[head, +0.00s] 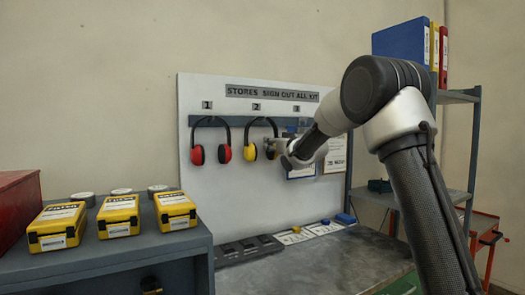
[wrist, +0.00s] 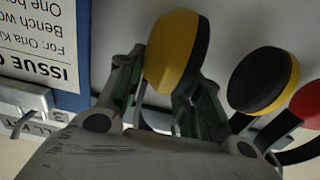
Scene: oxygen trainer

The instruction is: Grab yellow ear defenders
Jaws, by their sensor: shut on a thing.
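The yellow ear defenders (head: 250,152) hang by their black headband below the number 2 on the board in the head view. My gripper (head: 272,147) is at their right cup, which it partly hides. In the wrist view a yellow and black cup (wrist: 172,52) sits between the two fingers of my gripper (wrist: 163,82), which are shut on it. The other yellow cup (wrist: 262,80) is to the right, outside the fingers.
Red ear defenders (head: 197,154) hang close by on the left under number 1. A framed notice (wrist: 40,45) is close beside my gripper. Below are a workbench (head: 345,255) and several yellow cases (head: 118,215) on a grey cabinet. Shelving (head: 460,97) stands right.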

